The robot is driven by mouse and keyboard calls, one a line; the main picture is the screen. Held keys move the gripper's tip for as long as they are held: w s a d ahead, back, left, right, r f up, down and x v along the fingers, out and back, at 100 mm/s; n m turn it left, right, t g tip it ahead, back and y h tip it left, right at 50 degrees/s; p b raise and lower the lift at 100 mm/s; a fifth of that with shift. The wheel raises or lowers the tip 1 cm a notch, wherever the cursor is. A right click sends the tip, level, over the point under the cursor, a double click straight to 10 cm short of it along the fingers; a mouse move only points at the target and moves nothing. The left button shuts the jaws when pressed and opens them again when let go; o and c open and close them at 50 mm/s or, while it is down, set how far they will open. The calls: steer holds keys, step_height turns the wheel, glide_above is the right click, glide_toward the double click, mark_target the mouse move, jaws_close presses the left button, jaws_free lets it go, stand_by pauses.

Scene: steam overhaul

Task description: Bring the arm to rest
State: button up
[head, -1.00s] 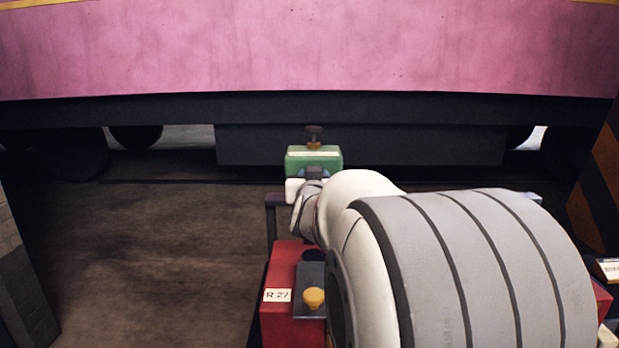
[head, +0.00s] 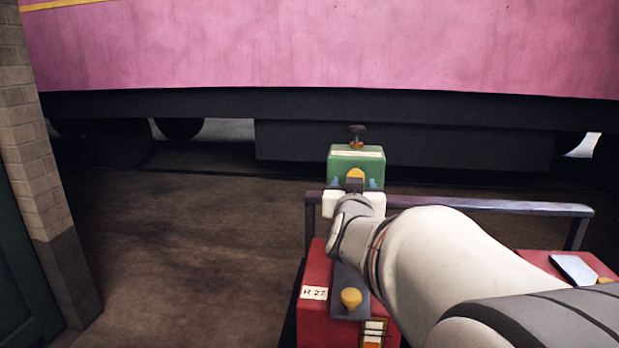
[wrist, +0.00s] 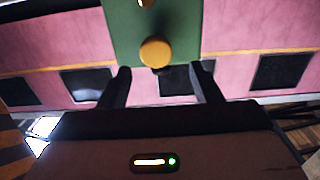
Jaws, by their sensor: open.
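My arm reaches forward from the lower right of the head view, its gripper (head: 354,186) pointing away from me, open. Just beyond it is a green box (head: 345,160) with a dark knob on top and a yellow knob (head: 355,174) on its near face. In the wrist view my two dark fingers (wrist: 162,75) stand apart. The green box (wrist: 130,28) and its round yellow knob (wrist: 156,53) show ahead, the knob lined up between the fingers. I cannot tell whether the fingers touch it. What the green box rests on is hidden.
A red box (head: 315,315) labelled R 27, with a yellow knob, lies below my arm. A dark rail (head: 480,206) runs behind it to the right. A pink carriage (head: 320,45) spans the back. A brick pillar (head: 30,150) stands at left. Floor (head: 190,250) between is clear.

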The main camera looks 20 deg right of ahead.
steer(key=shift+s+a, duration=0.35)
steer(key=shift+s, duration=0.25)
steer(key=shift+a, duration=0.1)
steer(key=s+a+n+g+y+p, duration=0.35)
steer(key=a+y+p, duration=0.45)
steer(key=a+p, duration=0.4)
steer(key=s+a+n+g+p, duration=0.1)
steer(key=s+a+g+p, duration=0.2)
steer(key=s, duration=0.5)
steer(key=s+a+f+n+g+y+p, duration=0.1)
steer(key=s+a+g+p, duration=0.3)
steer(key=s+g+p, duration=0.1)
steer(key=s+g, duration=0.1)
steer(key=s, duration=0.1)
steer(key=shift+s+a+n, duration=0.15)
steer(key=shift+s+n, duration=0.2)
steer(key=shift+s, duration=0.05)
